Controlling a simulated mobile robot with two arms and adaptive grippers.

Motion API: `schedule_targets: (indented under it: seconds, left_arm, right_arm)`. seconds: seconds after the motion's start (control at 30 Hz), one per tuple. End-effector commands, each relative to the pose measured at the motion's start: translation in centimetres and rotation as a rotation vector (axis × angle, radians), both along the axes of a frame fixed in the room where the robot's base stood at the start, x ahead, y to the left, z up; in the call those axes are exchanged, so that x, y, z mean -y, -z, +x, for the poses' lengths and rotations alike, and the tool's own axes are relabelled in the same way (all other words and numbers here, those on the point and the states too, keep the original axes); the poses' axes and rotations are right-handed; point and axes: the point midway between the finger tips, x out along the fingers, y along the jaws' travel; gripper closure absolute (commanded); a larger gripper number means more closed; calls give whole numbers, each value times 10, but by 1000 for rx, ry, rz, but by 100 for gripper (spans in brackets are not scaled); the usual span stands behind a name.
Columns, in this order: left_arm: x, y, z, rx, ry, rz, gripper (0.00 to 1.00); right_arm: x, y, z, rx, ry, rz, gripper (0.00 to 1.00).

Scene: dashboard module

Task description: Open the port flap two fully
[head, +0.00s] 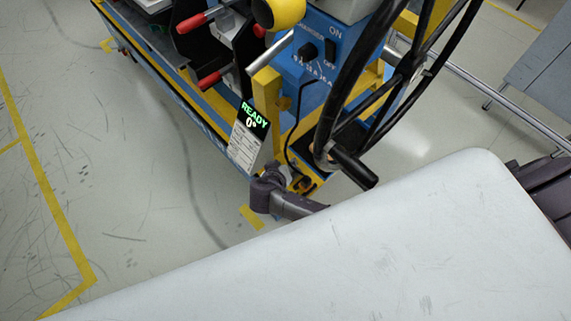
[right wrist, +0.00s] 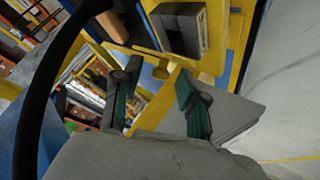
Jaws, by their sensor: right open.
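I cannot pick out port flap two for certain in either view. The blue and yellow dashboard module (head: 318,60) stands at the top middle of the head view. My right gripper (head: 276,182) is low by its near corner, below the display marked READY 0° (head: 250,128). In the right wrist view my right gripper (right wrist: 158,82) is open, its teal-padded fingers apart. A yellow post (right wrist: 157,103) shows between them; contact cannot be told. Beyond the fingers is a dark grey square housing (right wrist: 180,30) with a pale labelled side. My left gripper is not in view.
A black steering wheel (head: 325,110) with a dark handle stands close above the gripper. Red-tipped levers (head: 209,80) and a yellow ball knob (head: 287,11) are at the upper left. Open floor (head: 130,190) lies to the left. A grey plate (right wrist: 240,112) is beside the right-hand finger.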

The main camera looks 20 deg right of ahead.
Motion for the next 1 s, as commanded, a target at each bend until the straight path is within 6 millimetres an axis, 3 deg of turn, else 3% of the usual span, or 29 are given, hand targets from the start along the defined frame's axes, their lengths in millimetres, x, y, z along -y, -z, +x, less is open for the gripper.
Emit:
schedule_targets:
  seconds: [0.37, 0.6, 0.83, 1.0]
  left_arm:
    - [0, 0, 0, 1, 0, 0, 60]
    - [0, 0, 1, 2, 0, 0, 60]
    - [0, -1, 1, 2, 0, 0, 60]
    - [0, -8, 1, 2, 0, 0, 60]
  right_arm:
    - [3, 3, 3, 1, -1, 0, 60]
    - [3, 3, 3, 0, 0, 0, 100]
    - [2, 2, 4, -12, 2, -4, 100]
    - [-2, -3, 13, -145, 6, -49, 100]
